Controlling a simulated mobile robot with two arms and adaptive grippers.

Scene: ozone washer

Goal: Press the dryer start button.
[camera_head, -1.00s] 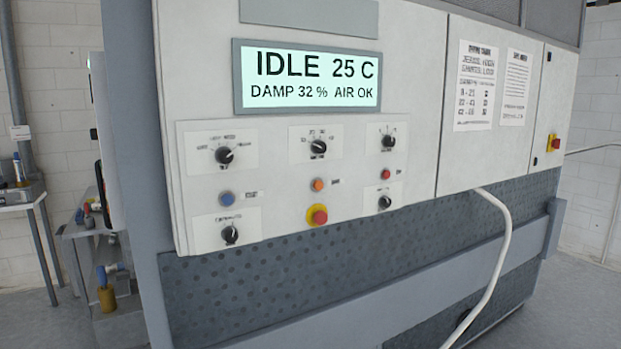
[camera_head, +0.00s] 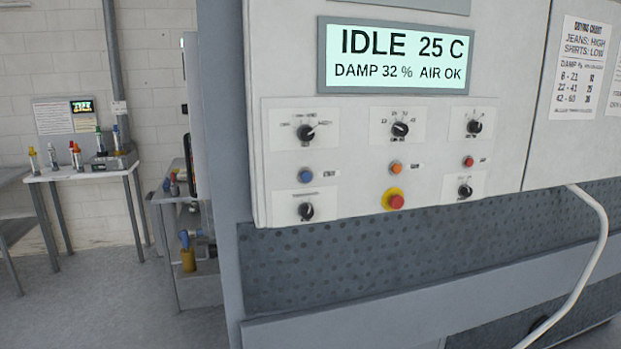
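The dryer control panel (camera_head: 350,140) fills the middle and right of the head view. Its display (camera_head: 397,57) reads IDLE 25 C, DAMP 32 %, AIR OK. Below a row of black knobs are a blue button (camera_head: 305,175), an orange button (camera_head: 396,168) and a red button (camera_head: 468,162). Their small labels are too blurred to read. A red emergency-stop style button on a yellow collar (camera_head: 395,201) sits below the orange one. Neither of my grippers is in view.
A white hose (camera_head: 590,260) hangs in front of the machine at the right. A small table with colored bottles (camera_head: 85,172) stands at the far left, and a cart (camera_head: 190,250) stands beside the machine. Grey floor (camera_head: 90,300) is open at lower left.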

